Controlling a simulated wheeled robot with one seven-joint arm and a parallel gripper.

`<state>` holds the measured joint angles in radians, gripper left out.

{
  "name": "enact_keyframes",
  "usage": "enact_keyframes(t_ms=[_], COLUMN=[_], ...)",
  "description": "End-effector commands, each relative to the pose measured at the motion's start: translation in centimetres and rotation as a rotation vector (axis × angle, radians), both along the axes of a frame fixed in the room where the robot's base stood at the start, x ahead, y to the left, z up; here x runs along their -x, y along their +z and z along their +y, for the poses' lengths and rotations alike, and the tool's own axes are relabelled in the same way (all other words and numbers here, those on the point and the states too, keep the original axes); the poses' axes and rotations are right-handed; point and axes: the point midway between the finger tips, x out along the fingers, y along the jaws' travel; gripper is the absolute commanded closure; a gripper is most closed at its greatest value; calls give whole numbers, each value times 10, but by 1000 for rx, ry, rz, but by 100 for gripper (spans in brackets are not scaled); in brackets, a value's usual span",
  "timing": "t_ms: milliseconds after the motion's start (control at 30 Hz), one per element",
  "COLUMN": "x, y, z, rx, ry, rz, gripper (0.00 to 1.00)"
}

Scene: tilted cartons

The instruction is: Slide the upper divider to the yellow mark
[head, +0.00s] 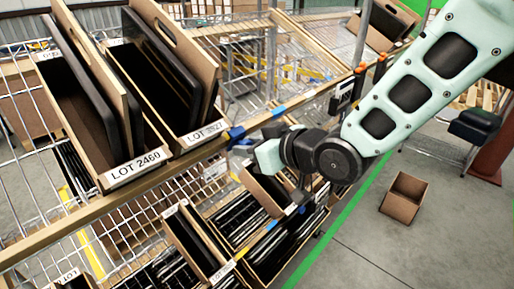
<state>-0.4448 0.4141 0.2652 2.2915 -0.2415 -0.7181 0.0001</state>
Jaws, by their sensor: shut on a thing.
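I cannot tell whether this piece is a divider or a carton wall. In the upper row, tall cardboard dividers with hand slots stand in tilted cartons: one (93,62) by the LOT 2460 label, another (180,42) farther right. Both are apart from my gripper. A yellow strip (78,215) shows below the left shelf; I cannot tell whether it is the mark.
The wooden shelf rail (150,180) carries blue tape (237,133). Lower cartons (262,262) hold several dark flat items close under my gripper. An empty carton (404,197) lies on the floor at right, beyond a green floor line (340,222). Floor around it is clear.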

Motion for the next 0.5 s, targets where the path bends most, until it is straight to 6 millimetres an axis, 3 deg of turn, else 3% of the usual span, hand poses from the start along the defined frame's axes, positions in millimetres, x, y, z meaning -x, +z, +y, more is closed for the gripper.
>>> enact_keyframes(t_ms=[367,400,467,500], x=[5,5,5,5], y=[0,0,0,0], z=[4,4,4,4], rx=[0,0,0,0], ry=[10,11,11,10], rz=[3,3,3,3], gripper=[100,62,49,49])
